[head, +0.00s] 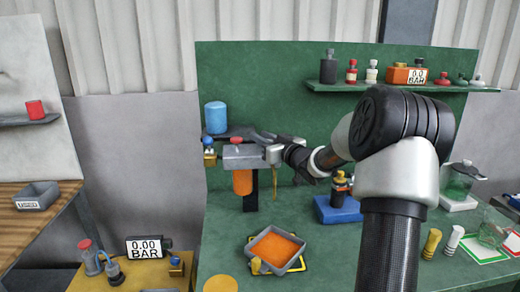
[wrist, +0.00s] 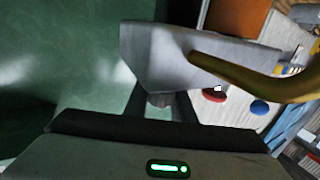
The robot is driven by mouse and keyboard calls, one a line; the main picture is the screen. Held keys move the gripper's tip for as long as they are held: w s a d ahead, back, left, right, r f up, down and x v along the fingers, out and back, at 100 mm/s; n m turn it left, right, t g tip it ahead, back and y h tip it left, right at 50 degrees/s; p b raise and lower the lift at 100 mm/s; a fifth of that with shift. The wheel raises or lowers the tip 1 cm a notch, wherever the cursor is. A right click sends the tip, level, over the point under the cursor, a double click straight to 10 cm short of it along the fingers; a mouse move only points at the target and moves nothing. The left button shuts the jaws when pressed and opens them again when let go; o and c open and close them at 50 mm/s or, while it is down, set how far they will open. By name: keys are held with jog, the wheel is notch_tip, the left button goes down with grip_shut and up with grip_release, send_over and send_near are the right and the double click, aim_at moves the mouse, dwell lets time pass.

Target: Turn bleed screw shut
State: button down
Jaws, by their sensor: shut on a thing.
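The grey filter head (head: 243,157) is mounted in front of the green back panel, with an orange bowl (head: 242,182) below it and a red knob (head: 236,140) on top. My gripper (head: 279,150) is at its right end. In the wrist view, my gripper's two dark fingers (wrist: 160,102) are closed around a small dark grey round part, which looks like the bleed screw (wrist: 159,100), at the face of the grey head (wrist: 180,55). A yellow bent tube (wrist: 240,75) comes off the head beside the fingers. Most of the screw is hidden between the fingers.
An orange-filled tray (head: 252,246) stands on the green bench below the head. A blue-capped fitting (head: 209,150) and a blue canister (head: 216,117) are at the left. A blue block with a bottle (head: 340,190) stands right of the tray. A gauge (head: 148,247) reads 0.00 BAR.

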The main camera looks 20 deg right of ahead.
jog(key=shift+d+f+m+h+b, duration=0.15)
jog(key=shift+m+h+b, duration=0.4)
jog(key=shift+h+b, duration=0.45)
jog(key=shift+d+f+m+h+b, duration=0.15)
jog(key=shift+m+h+b, duration=0.4)
jog(key=shift+h+b, duration=0.45)
jog(key=shift+d+r+m+b, duration=0.2)
jog(key=shift+m+b, duration=0.1)
jog(key=shift+b, duration=0.35)
jog(key=shift+r, duration=0.1)
jog(key=c, duration=1.8)
grip_release()
jog(key=shift+o, duration=0.2)
jog(key=s+a, duration=0.1)
jog(key=s, duration=1.6)
jog(key=shift+s+a+p, duration=0.15)
jog(key=shift+s+p, duration=0.05)
jog(key=shift+p, duration=0.25)
